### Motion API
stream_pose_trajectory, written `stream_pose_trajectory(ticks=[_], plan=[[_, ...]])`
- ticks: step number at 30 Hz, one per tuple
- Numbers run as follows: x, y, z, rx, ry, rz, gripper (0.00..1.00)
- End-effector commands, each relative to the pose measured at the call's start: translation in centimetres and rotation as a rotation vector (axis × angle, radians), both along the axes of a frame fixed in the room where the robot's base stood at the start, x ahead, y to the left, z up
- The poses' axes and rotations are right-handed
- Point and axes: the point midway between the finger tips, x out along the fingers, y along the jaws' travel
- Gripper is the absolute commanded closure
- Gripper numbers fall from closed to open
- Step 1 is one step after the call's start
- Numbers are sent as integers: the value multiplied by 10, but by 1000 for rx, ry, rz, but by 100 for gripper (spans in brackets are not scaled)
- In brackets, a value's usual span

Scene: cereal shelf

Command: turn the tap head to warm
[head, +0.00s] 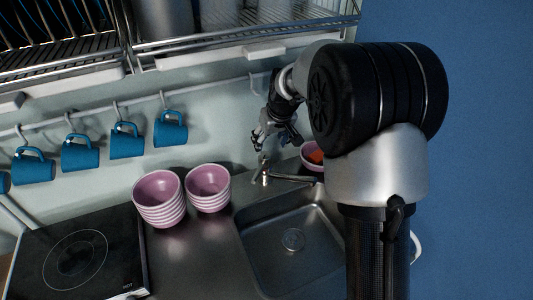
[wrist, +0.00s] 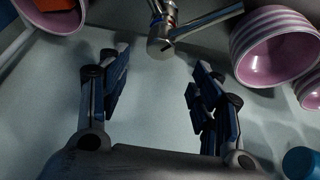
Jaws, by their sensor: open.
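The metal tap (head: 265,172) stands at the back edge of the sink, with a long thin arm reaching right. In the wrist view the tap's rounded head (wrist: 161,44) is at the top middle, with a small red mark near it and a metal bar going up right. My gripper (head: 268,138) is above and behind the tap, near the wall. In the wrist view my gripper (wrist: 158,68) is open and empty. Its fingers are spread to either side, with the tap head beyond the gap between them and apparently not touched.
Two stacks of pink striped bowls (head: 160,198) (head: 208,188) stand left of the tap. A pink bowl (head: 312,155) with something orange is to its right. The sink (head: 291,240) is empty. A hob (head: 75,258) is at left. Blue mugs (head: 127,142) hang behind, under a dish rack.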

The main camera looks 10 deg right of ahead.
Motion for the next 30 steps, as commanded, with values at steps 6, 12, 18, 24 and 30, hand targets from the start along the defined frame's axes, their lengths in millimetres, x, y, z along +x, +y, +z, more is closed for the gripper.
stream_pose_trajectory(ticks=[6,12,18,24,30], plan=[[14,3,-41,0,4,0,41],[29,6,-76,0,4,0,41],[39,7,-97,0,1,0,41],[41,8,-103,0,0,0,41],[41,8,-102,0,1,0,41]])
